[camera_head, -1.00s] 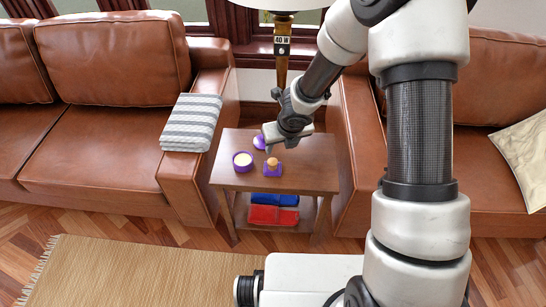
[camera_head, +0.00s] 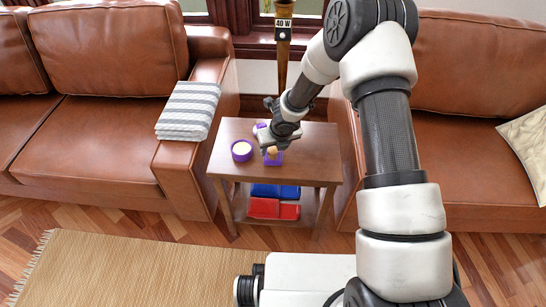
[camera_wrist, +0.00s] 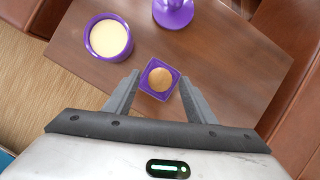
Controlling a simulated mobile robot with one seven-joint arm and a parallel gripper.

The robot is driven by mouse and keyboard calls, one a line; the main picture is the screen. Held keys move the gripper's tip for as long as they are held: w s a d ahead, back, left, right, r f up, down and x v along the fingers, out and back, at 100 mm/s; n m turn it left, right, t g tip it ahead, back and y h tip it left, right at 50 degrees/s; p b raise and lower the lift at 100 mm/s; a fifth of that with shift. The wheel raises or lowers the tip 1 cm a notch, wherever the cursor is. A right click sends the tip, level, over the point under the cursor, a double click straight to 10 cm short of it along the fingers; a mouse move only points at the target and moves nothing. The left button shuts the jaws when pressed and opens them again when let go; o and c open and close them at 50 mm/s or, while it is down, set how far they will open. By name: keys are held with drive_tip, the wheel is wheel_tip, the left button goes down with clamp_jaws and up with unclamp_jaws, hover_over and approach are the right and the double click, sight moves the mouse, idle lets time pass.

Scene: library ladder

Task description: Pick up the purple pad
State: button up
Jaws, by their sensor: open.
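The purple pad (camera_wrist: 148,88) is a small square on the side table (camera_head: 310,158), and a round tan-brown item (camera_wrist: 161,79) sits on it. In the head view the pad (camera_head: 273,160) is partly hidden by my gripper (camera_head: 272,146). In the wrist view my gripper (camera_wrist: 157,88) is open, one finger on either side of the pad. No contact with the pad can be made out.
A purple bowl with cream-coloured contents (camera_wrist: 108,39) stands left of the pad. A purple stemmed thing (camera_wrist: 173,12) stands behind it. Red (camera_head: 274,208) and blue (camera_head: 275,191) items lie on the lower shelf. Brown sofas (camera_head: 90,140) flank the table; a lamp post (camera_head: 283,40) rises behind.

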sight(273, 150)
drive_tip(key=x, duration=0.2)
drive_tip(key=shift+w+f, duration=0.15)
drive_tip(key=shift+f, duration=0.05)
drive_tip(key=c, duration=1.1)
wheel_tip(273, 150, up, 10)
drive_tip(key=p, duration=0.5)
drive_tip(key=shift+p, duration=0.35)
drive_tip(key=o, duration=0.4)
drive_tip(key=c, duration=0.3)
